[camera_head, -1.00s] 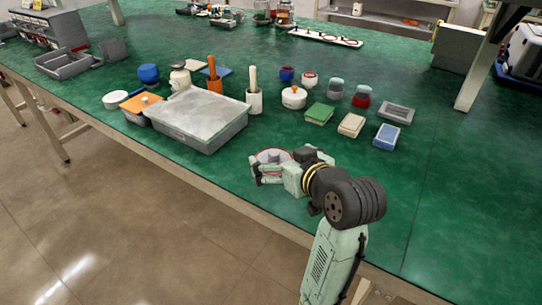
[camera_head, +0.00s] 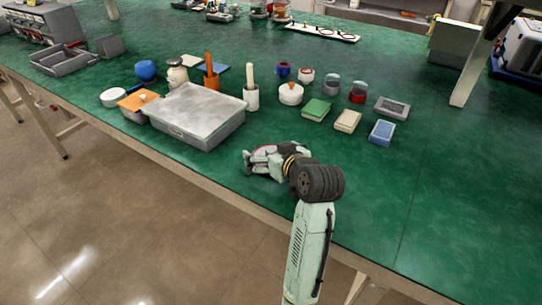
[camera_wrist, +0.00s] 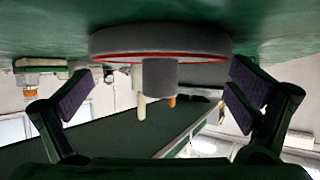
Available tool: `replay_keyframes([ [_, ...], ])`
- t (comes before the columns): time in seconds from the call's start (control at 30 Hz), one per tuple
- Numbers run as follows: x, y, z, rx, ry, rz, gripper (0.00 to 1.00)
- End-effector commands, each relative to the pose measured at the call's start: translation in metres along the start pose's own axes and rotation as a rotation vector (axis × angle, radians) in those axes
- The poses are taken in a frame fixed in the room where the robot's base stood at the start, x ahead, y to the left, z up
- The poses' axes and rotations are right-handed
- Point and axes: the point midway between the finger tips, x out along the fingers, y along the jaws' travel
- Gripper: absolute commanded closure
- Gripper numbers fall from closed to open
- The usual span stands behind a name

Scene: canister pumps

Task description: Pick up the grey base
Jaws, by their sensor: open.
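The grey base (camera_wrist: 160,42) is a round disc with a red ring and a short central post. In the wrist view, which looks upside down, it lies on the green table between and beyond my fingers.
A large grey lidded box (camera_head: 200,112) stands left of my gripper. Green (camera_head: 316,109), cream (camera_head: 347,121) and blue (camera_head: 382,131) boxes lie to the right. The table right of my gripper is clear.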

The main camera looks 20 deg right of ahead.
Motion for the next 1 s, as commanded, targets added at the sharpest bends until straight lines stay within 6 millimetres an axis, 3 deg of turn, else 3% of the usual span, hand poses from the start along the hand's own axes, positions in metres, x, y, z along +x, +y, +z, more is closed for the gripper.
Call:
replay_keyframes([
  [0.2, 0.001, -0.0001, 0.0002, 0.0, 0.0, 0.0, 0.0],
  [1.0, 0.0007, 0.0001, 0.0002, 0.0, 0.0, 0.0, 0.53],
])
